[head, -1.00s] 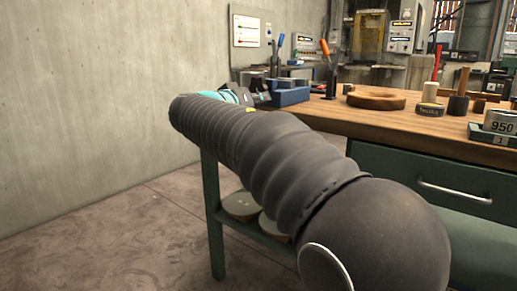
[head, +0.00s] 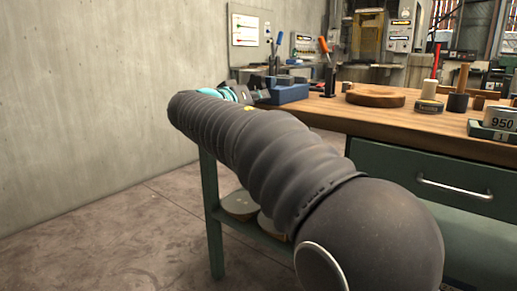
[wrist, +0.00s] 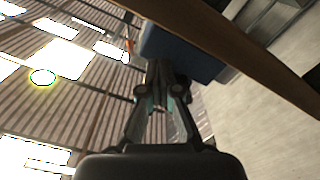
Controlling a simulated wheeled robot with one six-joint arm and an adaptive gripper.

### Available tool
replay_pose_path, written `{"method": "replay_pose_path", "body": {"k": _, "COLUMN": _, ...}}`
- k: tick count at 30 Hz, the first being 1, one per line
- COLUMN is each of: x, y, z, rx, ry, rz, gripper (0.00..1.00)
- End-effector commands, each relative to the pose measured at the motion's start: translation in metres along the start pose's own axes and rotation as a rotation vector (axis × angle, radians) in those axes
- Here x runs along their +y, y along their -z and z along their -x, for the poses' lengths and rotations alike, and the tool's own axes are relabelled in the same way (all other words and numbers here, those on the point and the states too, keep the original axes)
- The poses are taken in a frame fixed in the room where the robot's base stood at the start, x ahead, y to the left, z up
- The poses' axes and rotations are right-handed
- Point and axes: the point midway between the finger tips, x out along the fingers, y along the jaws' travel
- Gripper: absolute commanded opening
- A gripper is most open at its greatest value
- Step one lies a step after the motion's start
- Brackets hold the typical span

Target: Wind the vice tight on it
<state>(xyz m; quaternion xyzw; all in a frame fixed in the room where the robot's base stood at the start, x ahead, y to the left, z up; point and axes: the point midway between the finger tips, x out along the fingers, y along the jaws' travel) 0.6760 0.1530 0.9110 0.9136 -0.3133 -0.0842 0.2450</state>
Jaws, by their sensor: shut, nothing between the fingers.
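The blue vice (head: 287,93) stands at the far left end of the wooden bench. In the wrist view its dark blue body (wrist: 190,52) lies just beyond my fingertips, next to the brown bench edge. My gripper (wrist: 158,72) is shut and empty, its fingertips together. In the head view my gripper (head: 257,86) is small and dark at the vice's left side, partly hidden by my arm. I cannot tell whether it touches the vice. The vice's handle and anything between its jaws cannot be made out.
The wooden bench top (head: 400,120) holds a round wooden ring (head: 375,96), a tin (head: 430,106), a mallet-like tool (head: 460,90) and a box marked 950 (head: 497,122). A screwdriver with an orange handle (head: 325,48) stands behind the vice. A concrete wall (head: 100,90) is at left.

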Motion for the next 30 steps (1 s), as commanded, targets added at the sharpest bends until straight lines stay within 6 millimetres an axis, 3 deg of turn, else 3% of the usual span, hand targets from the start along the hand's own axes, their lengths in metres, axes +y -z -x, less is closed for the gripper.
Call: {"method": "replay_pose_path", "body": {"k": 30, "x": -0.018, "y": -0.002, "z": -0.001, "rx": -0.001, "ry": -0.001, "rz": 0.0, "gripper": 0.0}}
